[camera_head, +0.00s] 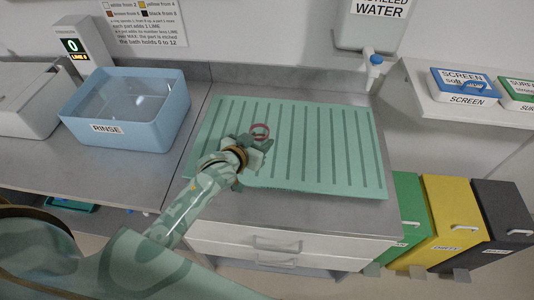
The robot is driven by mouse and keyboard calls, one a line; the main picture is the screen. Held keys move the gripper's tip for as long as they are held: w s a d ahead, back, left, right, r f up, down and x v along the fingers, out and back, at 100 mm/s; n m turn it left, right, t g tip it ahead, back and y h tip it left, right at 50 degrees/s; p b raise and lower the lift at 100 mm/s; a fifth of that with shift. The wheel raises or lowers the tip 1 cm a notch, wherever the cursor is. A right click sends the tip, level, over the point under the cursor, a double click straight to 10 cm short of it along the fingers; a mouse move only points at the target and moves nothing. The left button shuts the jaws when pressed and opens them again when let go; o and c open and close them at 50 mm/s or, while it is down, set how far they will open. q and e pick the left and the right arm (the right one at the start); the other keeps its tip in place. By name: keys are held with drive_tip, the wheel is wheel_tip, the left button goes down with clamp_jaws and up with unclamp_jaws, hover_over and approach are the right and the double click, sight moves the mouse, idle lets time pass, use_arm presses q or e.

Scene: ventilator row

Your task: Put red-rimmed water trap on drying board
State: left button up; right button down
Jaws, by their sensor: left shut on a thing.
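My gripper and wrist cover much of the trap's lower part. I cannot tell whether the trap touches the board. The rest of the board is bare. My right gripper is not in view.
A blue basin (125,127) labelled RINSE stands at the left, beside a display (75,45). A water container with a blue tap (376,60) is at the back. Screen boxes (464,88) sit on a shelf at right. Green, yellow (450,215) and dark bins stand below right.

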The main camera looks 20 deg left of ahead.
use_arm(q)
drive_tip(key=shift+w+d+f+b, duration=0.2)
drive_tip(key=shift+d+f, duration=0.1)
drive_tip(key=shift+f, duration=0.25)
drive_tip(key=shift+w+d+f+b, duration=0.1)
drive_tip(key=shift+w+d+f, duration=0.15)
drive_tip(key=shift+f, duration=0.25)
drive_tip(key=f, duration=0.1)
drive_tip(key=f+b, duration=0.1)
drive_tip(key=f, duration=0.1)
drive_tip(key=shift+w+d+f, duration=0.1)
drive_tip(key=shift+d+f, duration=0.2)
drive_tip(key=shift+r, duration=0.1)
drive_tip(key=o, duration=1)
drive_tip(key=shift+r, duration=0.1)
drive_tip(key=p+v, duration=0.2)
drive_tip(key=v, duration=1)
drive_tip(key=shift+p, duration=0.3)
